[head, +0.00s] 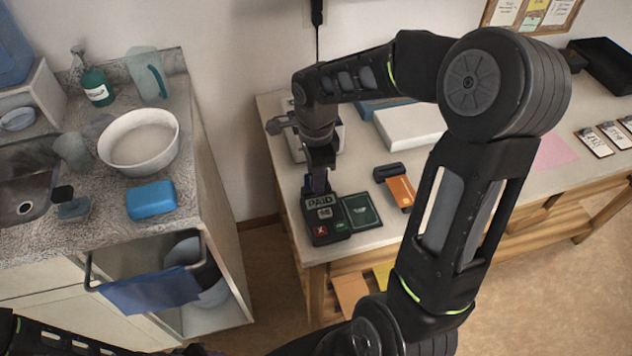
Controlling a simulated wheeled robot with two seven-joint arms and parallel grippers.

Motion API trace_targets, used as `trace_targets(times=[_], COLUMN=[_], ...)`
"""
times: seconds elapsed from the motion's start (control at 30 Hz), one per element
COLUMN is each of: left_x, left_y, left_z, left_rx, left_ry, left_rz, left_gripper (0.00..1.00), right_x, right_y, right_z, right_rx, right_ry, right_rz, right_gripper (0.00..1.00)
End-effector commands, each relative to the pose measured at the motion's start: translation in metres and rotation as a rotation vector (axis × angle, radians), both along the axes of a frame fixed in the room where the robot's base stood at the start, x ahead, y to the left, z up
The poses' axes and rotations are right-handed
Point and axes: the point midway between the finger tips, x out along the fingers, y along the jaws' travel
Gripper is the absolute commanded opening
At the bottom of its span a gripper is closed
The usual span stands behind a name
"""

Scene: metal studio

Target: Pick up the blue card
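My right gripper (318,188) points down at the back edge of a dark card terminal (325,220), on the wooden table's front left part. The terminal's screen reads PAID. A small dark bluish-purple patch (309,184) shows at the fingertips, just behind the terminal. It may be the blue card, but the fingers hide most of it. I cannot tell whether the fingers are closed on it.
A white device (297,140) stands behind my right gripper. My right arm covers much of the table (350,243). A counter with a sink (25,195) stands left, across a gap.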

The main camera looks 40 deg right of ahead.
Motion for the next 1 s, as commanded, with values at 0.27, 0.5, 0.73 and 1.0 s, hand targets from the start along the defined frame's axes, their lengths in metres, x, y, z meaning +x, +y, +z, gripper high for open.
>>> trace_targets(times=[0.27,0.5,0.73,1.0], left_x=[0.0000,0.0000,0.0000,0.0000], left_y=[0.0000,0.0000,0.0000,0.0000], left_z=[0.0000,0.0000,0.0000,0.0000], left_rx=[0.000,0.000,0.000,0.000], left_ry=[0.000,0.000,0.000,0.000], left_rz=[0.000,0.000,0.000,0.000], left_gripper=[0.36,0.36,0.36,0.36], right_x=[0.0001,0.0001,0.0001,0.0001], right_y=[0.0001,0.0001,0.0001,0.0001], right_z=[0.0003,0.0003,0.0003,0.0003], right_rx=[0.000,0.000,0.000,0.000], right_ry=[0.000,0.000,0.000,0.000], right_rz=[0.000,0.000,0.000,0.000], right_gripper=[0.28,0.12,0.00,0.00])
